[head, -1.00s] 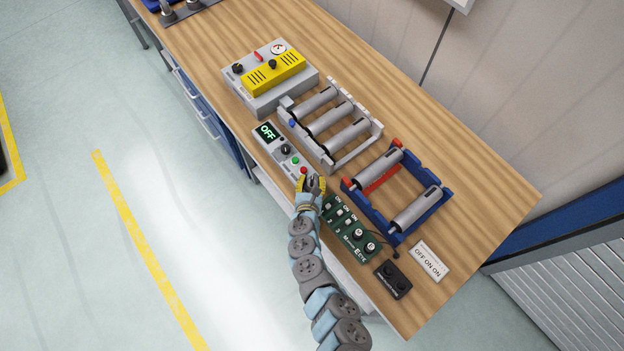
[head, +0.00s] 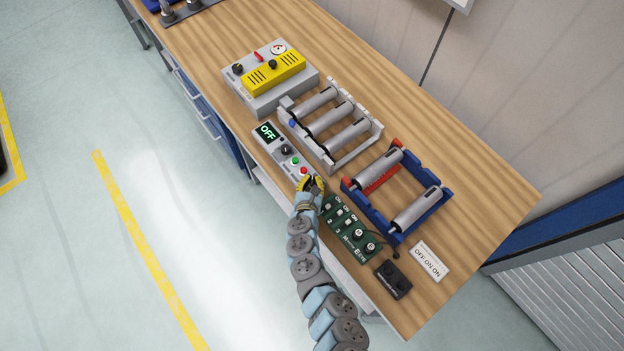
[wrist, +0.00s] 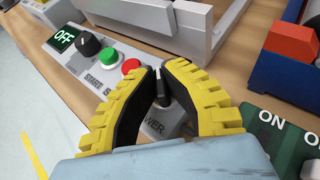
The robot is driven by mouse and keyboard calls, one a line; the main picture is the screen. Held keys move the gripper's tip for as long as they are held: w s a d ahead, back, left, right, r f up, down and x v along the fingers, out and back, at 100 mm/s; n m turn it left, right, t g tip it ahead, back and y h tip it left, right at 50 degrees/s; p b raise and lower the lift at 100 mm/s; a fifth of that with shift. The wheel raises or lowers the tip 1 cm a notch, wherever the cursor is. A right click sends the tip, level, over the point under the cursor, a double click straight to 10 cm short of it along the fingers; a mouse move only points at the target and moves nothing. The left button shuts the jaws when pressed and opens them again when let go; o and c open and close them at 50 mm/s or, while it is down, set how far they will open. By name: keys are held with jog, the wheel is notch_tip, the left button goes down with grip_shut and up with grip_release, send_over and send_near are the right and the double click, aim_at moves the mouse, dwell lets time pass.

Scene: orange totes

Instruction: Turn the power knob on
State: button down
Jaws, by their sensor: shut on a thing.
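The grey control panel (head: 272,151) lies along the table's front edge. My gripper (head: 312,184) is over that end of the panel. In the wrist view my gripper (wrist: 164,82) has its yellow and black fingers on both sides of the knob, closed on it. The knob is hidden in the head view.
A second black knob (wrist: 88,45), a green button (wrist: 107,55) and a red button (wrist: 131,66) sit close beside my fingers. A green switch board (head: 349,229) is to the right. A grey rack (head: 331,125) with rollers and a blue rack (head: 397,190) stand behind.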

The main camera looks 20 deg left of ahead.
jog(key=shift+h, duration=0.3)
jog(key=shift+a+r+m+h+p, duration=0.15)
jog(key=shift+m+h+p, duration=0.15)
jog(key=shift+m+h, duration=0.4)
jog(key=m+h, duration=0.3)
jog(key=h, duration=0.1)
jog(key=shift+f+m, duration=0.2)
jog(key=shift+m, duration=0.2)
jog(key=m+g+h+b, duration=0.1)
jog(key=m+h, duration=0.1)
jog(key=m+h+b, duration=0.2)
jog(key=h, duration=0.1)
jog(key=shift+f+m+g, duration=0.15)
jog(key=shift+m+g, duration=0.25)
jog(key=m+g+h+b, duration=0.2)
jog(key=m+h+b, duration=0.1)
jog(key=b, duration=0.1)
jog(key=shift+g, duration=0.3)
jog(key=shift+m+g+h+b, duration=0.5)
jog(key=shift+m+g+b, duration=0.15)
jog(key=shift+b, duration=0.55)
jog(key=m+g+h+b, duration=0.1)
jog(key=m+g+b, duration=0.1)
jog(key=b, duration=0.5)
jog(key=shift+m+g, duration=0.35)
jog(key=shift+m, duration=0.1)
jog(key=shift+r+m+g+h+b, duration=0.2)
jog(key=shift+m+g+h+b, duration=0.2)
jog(key=shift+b, duration=0.4)
